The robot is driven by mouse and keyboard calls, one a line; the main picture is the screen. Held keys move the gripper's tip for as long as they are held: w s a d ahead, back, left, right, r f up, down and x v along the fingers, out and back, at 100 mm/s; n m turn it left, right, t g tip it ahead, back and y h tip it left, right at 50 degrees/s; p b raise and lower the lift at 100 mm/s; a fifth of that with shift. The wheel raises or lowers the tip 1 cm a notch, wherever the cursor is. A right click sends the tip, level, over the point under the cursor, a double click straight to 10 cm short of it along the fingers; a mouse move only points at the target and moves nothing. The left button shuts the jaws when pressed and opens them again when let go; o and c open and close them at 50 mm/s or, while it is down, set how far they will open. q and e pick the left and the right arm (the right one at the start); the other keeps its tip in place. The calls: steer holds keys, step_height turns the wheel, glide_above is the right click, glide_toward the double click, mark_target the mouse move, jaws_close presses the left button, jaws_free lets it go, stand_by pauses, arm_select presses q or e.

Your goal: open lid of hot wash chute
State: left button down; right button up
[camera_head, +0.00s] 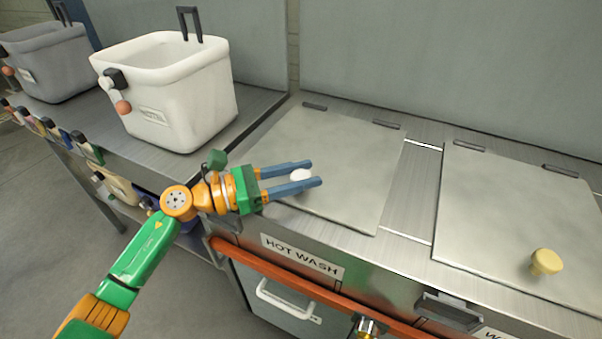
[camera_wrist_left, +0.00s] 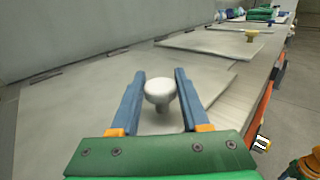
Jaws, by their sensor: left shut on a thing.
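The hot wash lid (camera_head: 335,140) is a flat grey metal plate behind the HOT WASH label (camera_head: 301,256). It lies closed in the counter, with two dark hinges along its back edge. It also shows in the left wrist view (camera_wrist_left: 75,105). A white round knob (camera_head: 300,175) stands near the lid's front edge. My left gripper (camera_head: 315,173) is shut on this knob, which shows between its two blue fingers in the left wrist view (camera_wrist_left: 158,90). My right gripper is in neither view.
A second closed lid (camera_head: 500,210) with a yellow knob (camera_head: 545,262) lies to the right. A white bin (camera_head: 180,105) stands on the counter at left, with a grey bin (camera_head: 50,60) farther left. An orange rail (camera_head: 300,284) runs along the counter's front.

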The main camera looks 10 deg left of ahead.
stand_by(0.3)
arm_select(q)
steer(key=w+d+r+n+g+y+p, duration=0.1)
steer(key=w+r+n+p, duration=0.1)
steer(key=r+p, duration=0.6)
steer(key=w+d+r+n+g+y+p, duration=0.1)
steer(key=w+r+n+g+y+p, duration=0.1)
steer(key=w+r+p, duration=0.3)
steer(key=shift+w+d+r+y+p, duration=0.15)
steer(key=shift+r+y+p, duration=0.15)
steer(key=shift+r+p, duration=1.55)
steer(key=shift+f, duration=0.15)
